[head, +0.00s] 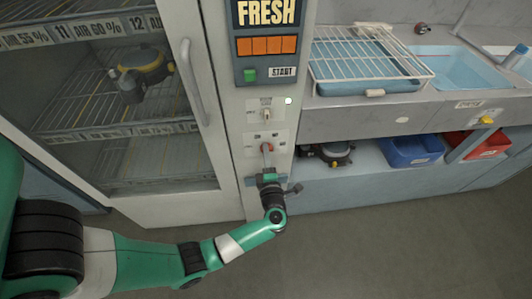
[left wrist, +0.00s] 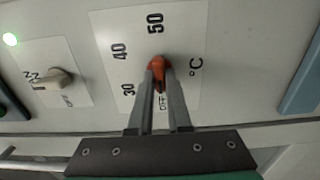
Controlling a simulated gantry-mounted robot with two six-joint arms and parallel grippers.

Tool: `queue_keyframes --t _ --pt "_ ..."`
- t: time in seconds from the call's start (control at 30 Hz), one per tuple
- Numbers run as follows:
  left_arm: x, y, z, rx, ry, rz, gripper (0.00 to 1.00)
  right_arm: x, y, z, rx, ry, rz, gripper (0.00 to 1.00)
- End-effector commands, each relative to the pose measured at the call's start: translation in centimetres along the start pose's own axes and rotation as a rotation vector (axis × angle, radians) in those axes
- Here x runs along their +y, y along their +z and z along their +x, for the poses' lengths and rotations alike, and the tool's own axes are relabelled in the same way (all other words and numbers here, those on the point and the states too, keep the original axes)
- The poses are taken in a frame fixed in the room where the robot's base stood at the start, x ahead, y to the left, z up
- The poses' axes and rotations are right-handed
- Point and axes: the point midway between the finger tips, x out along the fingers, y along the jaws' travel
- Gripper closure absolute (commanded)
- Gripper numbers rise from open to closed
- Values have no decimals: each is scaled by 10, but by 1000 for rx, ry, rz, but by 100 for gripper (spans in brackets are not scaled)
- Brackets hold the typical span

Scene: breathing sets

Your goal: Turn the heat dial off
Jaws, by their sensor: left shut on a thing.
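The heat dial (head: 267,148) is a small red knob on the lower plate of the cabinet's control column. In the left wrist view the red dial (left wrist: 157,66) sits on a white plate marked 30, 40, 50, °C and OFF. My left gripper (head: 267,159) reaches up to it from below. In the left wrist view the two fingers of the gripper (left wrist: 161,80) are shut on the knob, one on each side. The OFF mark shows between the fingers. The fingers partly hide the knob, so I cannot tell its exact setting. My right gripper is out of view.
A cream ON/OFF switch (head: 266,114) sits above the dial, beside a lit lamp (head: 288,101). A glass-door cabinet (head: 130,110) stands left. At right are a wire rack (head: 365,55), a sink (head: 455,68), and blue (head: 411,150) and red (head: 478,144) bins.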

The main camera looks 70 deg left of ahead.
Motion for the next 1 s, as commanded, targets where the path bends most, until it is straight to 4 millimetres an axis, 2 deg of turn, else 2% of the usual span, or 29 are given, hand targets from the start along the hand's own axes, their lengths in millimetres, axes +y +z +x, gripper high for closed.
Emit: queue_keyframes --t 0.3,0.33,0.5,0.83,1.0 --pt "0 0 0 -1 -1 -4 100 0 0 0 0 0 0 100" --pt "0 0 0 -1 -1 -4 82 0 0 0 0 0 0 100" --pt "0 0 0 0 -1 -3 54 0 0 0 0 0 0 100" --pt "1 0 -4 -1 -1 -2 54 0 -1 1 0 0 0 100" --pt "3 1 -30 -6 -1 0 54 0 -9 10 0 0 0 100"
